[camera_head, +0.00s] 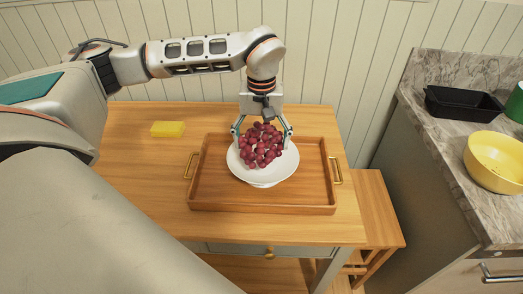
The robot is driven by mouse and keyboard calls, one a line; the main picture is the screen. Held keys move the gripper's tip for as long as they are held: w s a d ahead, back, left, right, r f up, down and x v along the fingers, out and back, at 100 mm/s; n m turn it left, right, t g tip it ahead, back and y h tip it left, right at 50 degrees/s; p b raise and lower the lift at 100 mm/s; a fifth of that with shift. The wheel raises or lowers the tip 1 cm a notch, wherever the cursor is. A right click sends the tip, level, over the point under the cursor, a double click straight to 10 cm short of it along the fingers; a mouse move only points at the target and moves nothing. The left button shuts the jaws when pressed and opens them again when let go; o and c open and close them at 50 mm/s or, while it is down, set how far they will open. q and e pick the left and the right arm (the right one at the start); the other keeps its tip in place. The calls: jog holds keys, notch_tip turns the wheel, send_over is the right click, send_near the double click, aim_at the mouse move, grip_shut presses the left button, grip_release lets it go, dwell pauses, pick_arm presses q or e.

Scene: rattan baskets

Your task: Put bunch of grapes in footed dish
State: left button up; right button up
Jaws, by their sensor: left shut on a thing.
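The bunch of grapes (261,147) is a dark red cluster in the middle of the head view. My left gripper (262,136) comes down from above and is shut on it, with one finger at each side. The white footed dish (284,171) is directly beneath the grapes. I cannot tell whether the grapes touch the dish or hang just over it. The dish stands in a wooden tray (213,190) with brass handles. My right gripper is not in view.
The tray sits on a wooden table (135,190). A yellow block (168,129) lies at the table's back left. At right, a marble counter (450,130) holds a black pan (462,104) and a yellow bowl (492,165). A wooden stool (380,210) stands beside the table.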

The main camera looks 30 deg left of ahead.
pick_arm(q)
jog(key=shift+f, duration=1.8)
jog(key=shift+f, duration=0.1)
jog(key=o, duration=1.6)
jog(key=shift+c, duration=0.2)
notch_tip(320, 180, up, 12)
jog(key=shift+r, duration=0.1)
